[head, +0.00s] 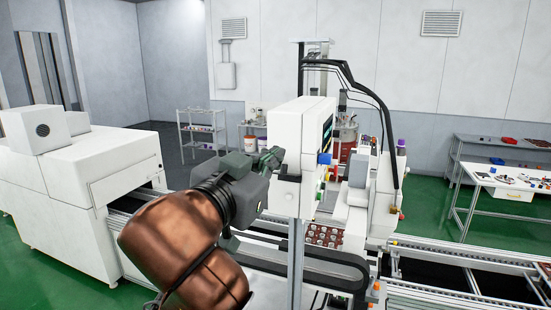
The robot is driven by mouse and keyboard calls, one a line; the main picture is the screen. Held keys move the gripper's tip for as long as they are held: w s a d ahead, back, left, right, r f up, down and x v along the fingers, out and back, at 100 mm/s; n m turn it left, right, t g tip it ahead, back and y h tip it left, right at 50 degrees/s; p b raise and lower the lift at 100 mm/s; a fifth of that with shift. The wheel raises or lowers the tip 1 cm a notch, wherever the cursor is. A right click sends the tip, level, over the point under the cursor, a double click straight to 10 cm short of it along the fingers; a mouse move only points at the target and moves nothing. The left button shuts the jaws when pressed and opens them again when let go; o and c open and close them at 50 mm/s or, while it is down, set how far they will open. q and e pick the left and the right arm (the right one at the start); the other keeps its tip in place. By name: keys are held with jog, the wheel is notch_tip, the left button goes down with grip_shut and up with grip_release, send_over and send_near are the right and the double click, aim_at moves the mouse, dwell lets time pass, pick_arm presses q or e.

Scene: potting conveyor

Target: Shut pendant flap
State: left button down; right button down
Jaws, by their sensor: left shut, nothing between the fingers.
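The pendant (296,130) is a white box on a grey post in the middle of the head view, seen mostly from its side. Its screen and coloured buttons face right and show only edge-on. A lower white part of it, with a small round knob, hangs below the box. I cannot tell which part is the flap, or whether it is open. My left gripper (271,158) is shut and empty, its fingertips at the pendant's left side. I cannot tell if they touch it. My right gripper is out of view.
A white machine (85,165) stands at the left. Conveyor rails (470,292) run to the right behind the post, with a dispensing machine and black cable beyond. A white table (505,180) with small parts stands far right. Green floor is free there.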

pick_arm(q)
jog(key=p, duration=0.4)
send_over(284, 174)
jog(key=d, duration=0.1)
jog(key=shift+w+d+r, duration=0.2)
jog(key=shift+w, duration=0.15)
jog(key=f, duration=0.1)
jog(key=a+f, duration=0.1)
jog(key=shift+s+f+p, duration=0.3)
jog(key=shift+s+p, duration=0.05)
jog(key=shift+p, duration=0.05)
jog(key=shift+s+a+f, duration=0.25)
jog(key=shift+a+f, duration=0.1)
jog(key=shift+f, duration=0.3)
jog(key=shift+d, duration=0.1)
jog(key=shift+f, duration=0.1)
